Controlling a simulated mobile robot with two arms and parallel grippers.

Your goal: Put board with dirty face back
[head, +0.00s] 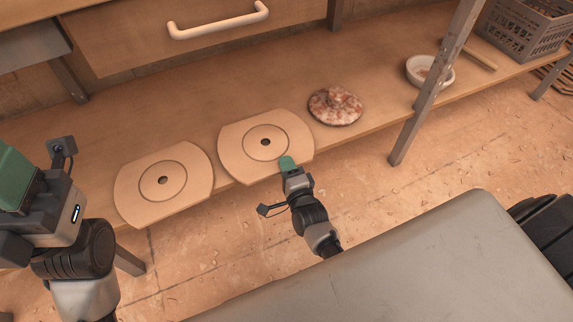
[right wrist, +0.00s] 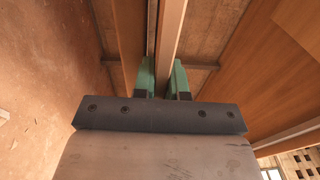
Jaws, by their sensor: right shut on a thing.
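Two pale wooden boards with rounded ends, each with a ring and a dark centre hole, show in the head view: the left board (head: 137,187) and the right board (head: 237,146). Both lie at the front of the low shelf, slightly over its edge. Their upper faces look clean; their undersides are hidden. My right gripper (head: 287,163) is shut on the near edge of the right board. In the right wrist view its green fingers (right wrist: 163,77) stand on both sides of the board edge (right wrist: 170,35). My left gripper (head: 14,178) is partly cut off at the left, away from the boards.
Farther right are a metal leg (head: 436,85), a white bowl (head: 444,80) and a grey crate (head: 521,32). A drawer with a white handle (head: 218,22) is above.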

